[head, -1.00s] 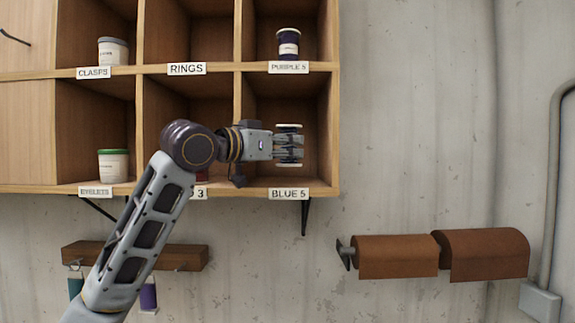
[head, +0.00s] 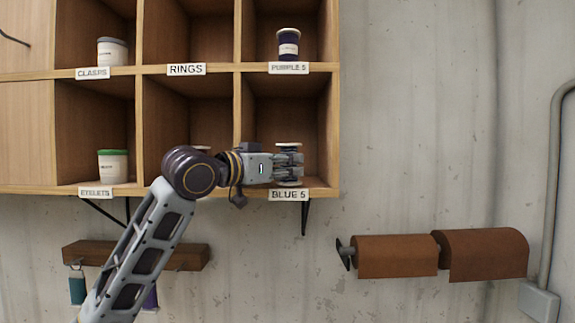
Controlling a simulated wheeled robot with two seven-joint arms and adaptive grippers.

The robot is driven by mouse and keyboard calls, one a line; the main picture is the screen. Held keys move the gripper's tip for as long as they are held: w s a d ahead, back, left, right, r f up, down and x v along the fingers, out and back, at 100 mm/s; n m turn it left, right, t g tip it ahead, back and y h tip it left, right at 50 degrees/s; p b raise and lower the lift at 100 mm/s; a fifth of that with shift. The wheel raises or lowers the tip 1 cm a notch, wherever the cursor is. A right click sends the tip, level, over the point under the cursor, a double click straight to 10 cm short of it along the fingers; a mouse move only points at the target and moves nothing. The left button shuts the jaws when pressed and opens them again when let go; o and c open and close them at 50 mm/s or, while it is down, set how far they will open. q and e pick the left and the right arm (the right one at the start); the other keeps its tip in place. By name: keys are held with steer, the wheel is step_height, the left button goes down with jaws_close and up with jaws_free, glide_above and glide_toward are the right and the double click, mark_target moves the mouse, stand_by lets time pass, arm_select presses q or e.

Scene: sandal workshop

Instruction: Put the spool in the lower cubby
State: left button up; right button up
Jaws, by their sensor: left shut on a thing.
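My left gripper (head: 290,166) is shut on a spool (head: 288,146) in front of or inside the lower right cubby (head: 285,110), labelled BLUE 5. The spool is upright; its pale top rim shows above the fingers, and the fingers hide most of its body. Its lower end is close to the cubby floor, but I cannot tell whether it touches. A dark purple spool (head: 288,43) stands in the cubby above, labelled PURPLE 5. My right gripper is not in view.
A green-lidded tub (head: 113,166) stands in the EYELETS cubby and a grey-lidded tub (head: 112,51) in the CLASPS cubby. My arm partly hides the lower middle cubby. Brown leather rolls (head: 397,256) hang at the lower right. A wooden peg rail (head: 135,254) is below the shelf.

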arm_select(q)
steer(key=shift+f, duration=0.3)
steer(key=o, duration=1.1)
steer(key=shift+c, duration=0.2)
steer(key=shift+r, duration=0.2)
steer(key=shift+s+a, duration=0.4)
steer(key=shift+a, duration=0.05)
steer(key=b+v, duration=0.3)
steer(key=v, duration=0.7)
steer(key=shift+s+a, duration=0.25)
